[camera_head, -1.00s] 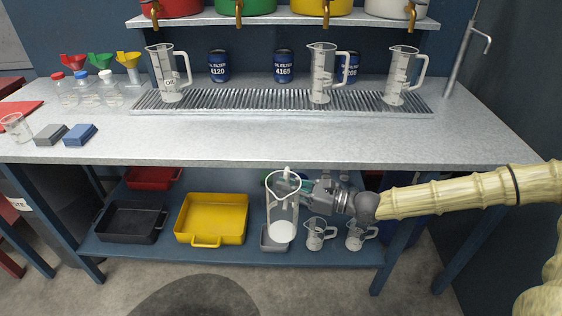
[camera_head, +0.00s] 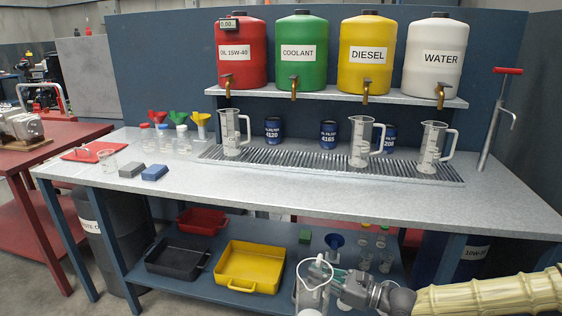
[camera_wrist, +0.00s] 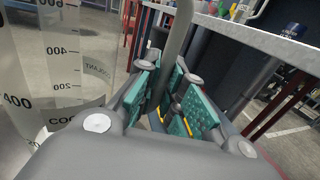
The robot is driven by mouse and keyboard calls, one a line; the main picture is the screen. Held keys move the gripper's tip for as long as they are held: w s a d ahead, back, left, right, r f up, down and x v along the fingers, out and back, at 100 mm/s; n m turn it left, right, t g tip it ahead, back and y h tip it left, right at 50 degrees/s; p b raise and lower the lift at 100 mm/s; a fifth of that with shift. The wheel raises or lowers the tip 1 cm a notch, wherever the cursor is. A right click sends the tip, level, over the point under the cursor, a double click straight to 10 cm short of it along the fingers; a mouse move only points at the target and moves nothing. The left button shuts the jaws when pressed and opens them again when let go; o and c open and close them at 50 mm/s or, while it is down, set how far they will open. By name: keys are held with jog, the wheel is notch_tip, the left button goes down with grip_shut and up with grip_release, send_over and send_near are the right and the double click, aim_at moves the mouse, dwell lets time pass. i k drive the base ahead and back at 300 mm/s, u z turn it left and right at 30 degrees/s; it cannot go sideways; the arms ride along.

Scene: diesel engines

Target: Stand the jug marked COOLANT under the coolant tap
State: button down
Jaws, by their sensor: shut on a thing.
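A tall clear jug marked COOLANT (camera_head: 312,297) is held by its handle in front of the bench, beside the lower shelf and below the worktop; its bottom is cut off. The jug's scale and part of its COOLANT lettering show at the left of the wrist view (camera_wrist: 62,70). My gripper (camera_head: 330,272) is shut on the handle, which runs between the green pads in the wrist view (camera_wrist: 172,85). The green COOLANT tank (camera_head: 301,75) stands on the upper shelf with its brass coolant tap (camera_head: 294,90). The grate (camera_head: 300,160) beneath this tap is bare.
Other clear jugs stand on the grate under the oil tap (camera_head: 231,138), diesel tap (camera_head: 361,145) and water tap (camera_head: 432,150). Blue filter cans (camera_head: 328,135) stand behind the grate. The worktop's front strip (camera_head: 290,192) is clear. A yellow tray (camera_head: 247,268) lies on the lower shelf.

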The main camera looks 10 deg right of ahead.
aim_at(296, 157)
jog(key=u, duration=2.3)
jog(key=i, duration=2.05)
jog(key=z, duration=3)
jog(key=i, duration=0.5)
jog(key=z, duration=0.1)
